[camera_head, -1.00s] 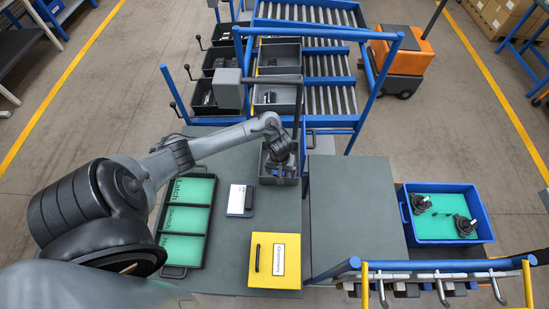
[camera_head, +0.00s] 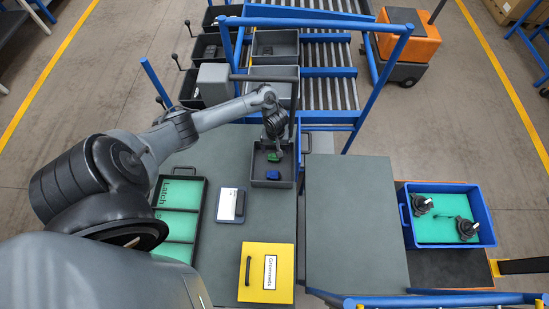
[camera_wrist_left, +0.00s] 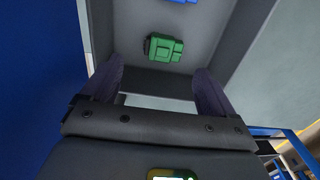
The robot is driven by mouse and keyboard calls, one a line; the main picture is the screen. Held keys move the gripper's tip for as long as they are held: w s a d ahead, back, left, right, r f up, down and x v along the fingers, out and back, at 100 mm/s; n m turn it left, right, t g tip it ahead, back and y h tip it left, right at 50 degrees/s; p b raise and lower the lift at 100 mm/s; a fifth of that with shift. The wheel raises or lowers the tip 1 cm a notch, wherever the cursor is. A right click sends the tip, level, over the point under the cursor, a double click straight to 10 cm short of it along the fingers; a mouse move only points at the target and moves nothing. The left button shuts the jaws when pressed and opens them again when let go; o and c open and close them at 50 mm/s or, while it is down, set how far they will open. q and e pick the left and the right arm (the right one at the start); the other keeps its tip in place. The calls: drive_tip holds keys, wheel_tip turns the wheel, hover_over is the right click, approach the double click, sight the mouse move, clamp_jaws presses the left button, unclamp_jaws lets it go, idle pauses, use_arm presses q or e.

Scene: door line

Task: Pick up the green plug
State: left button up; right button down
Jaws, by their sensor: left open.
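The green plug (camera_head: 273,156) lies in a dark grey bin (camera_head: 259,184) at the back edge of the grey table. A blue part (camera_head: 272,174) lies nearer in the same bin. My left gripper (camera_head: 275,145) is over the far end of the bin, close to the green plug. In the left wrist view, the green plug (camera_wrist_left: 165,48) lies on the bin floor beyond my open, empty fingers (camera_wrist_left: 160,82), roughly in line with the gap between them. The blue part shows at the top edge. My right gripper is not in view.
A black tray with green compartments (camera_head: 205,207), a white-and-blue device (camera_head: 230,204) and a yellow box (camera_head: 266,272) are on the table. Roller lanes with grey bins stand behind. A blue crate (camera_head: 484,217) is at right. The right-hand tabletop (camera_head: 355,220) is clear.

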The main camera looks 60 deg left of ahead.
sight(274, 156)
use_arm(q)
drive_tip(key=f, duration=0.3)
drive_tip(key=f+b, duration=0.1)
drive_tip(key=shift+s+f, duration=0.3)
drive_tip(key=shift+f, duration=0.6)
drive_tip(key=c, duration=1.1)
